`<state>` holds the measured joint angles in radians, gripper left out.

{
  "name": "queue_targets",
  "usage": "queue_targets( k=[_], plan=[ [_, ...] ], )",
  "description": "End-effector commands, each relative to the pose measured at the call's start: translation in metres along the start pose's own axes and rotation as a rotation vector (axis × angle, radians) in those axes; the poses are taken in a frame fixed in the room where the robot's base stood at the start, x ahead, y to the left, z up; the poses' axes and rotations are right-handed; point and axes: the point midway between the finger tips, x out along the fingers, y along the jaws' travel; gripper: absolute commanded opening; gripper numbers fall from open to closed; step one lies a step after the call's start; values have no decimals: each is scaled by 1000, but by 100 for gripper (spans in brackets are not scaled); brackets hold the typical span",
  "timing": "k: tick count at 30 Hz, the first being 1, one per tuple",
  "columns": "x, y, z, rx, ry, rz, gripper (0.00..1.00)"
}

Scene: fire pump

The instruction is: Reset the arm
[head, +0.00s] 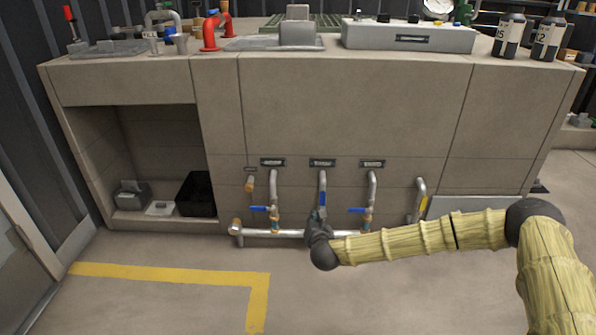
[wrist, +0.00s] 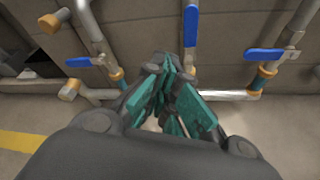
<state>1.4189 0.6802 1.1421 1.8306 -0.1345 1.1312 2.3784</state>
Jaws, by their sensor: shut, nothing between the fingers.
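My gripper (head: 319,219) is at the end of my arm, low in front of the bench's front panel, close to the middle vertical pipe. In the wrist view my gripper (wrist: 172,85) shows its teal finger pads together, with nothing between them. The middle blue valve handle (head: 322,198) points up along its pipe, just above my fingers; it also shows in the wrist view (wrist: 191,27). I cannot tell whether the fingers touch the handle or the pipe. The left blue handle (head: 258,208) and the right blue handle (head: 357,210) lie sideways.
A horizontal pipe (head: 270,233) runs along the bench (head: 350,110) near the floor. A yellow-marked pipe (head: 421,205) stands at right, behind my arm. An open bay at left holds a black bin (head: 195,193). The floor with a yellow line (head: 160,275) is clear in front.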

Motion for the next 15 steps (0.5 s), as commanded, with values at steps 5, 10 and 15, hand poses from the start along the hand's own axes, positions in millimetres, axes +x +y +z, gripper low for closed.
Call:
queue_targets(
  k=[5,10,15],
  plan=[
    [-14,15,-24,-102,46,35,0],
    [-57,46,-90,-415,163,146,0],
    [-118,60,-164,-804,281,305,0]
  ],
)
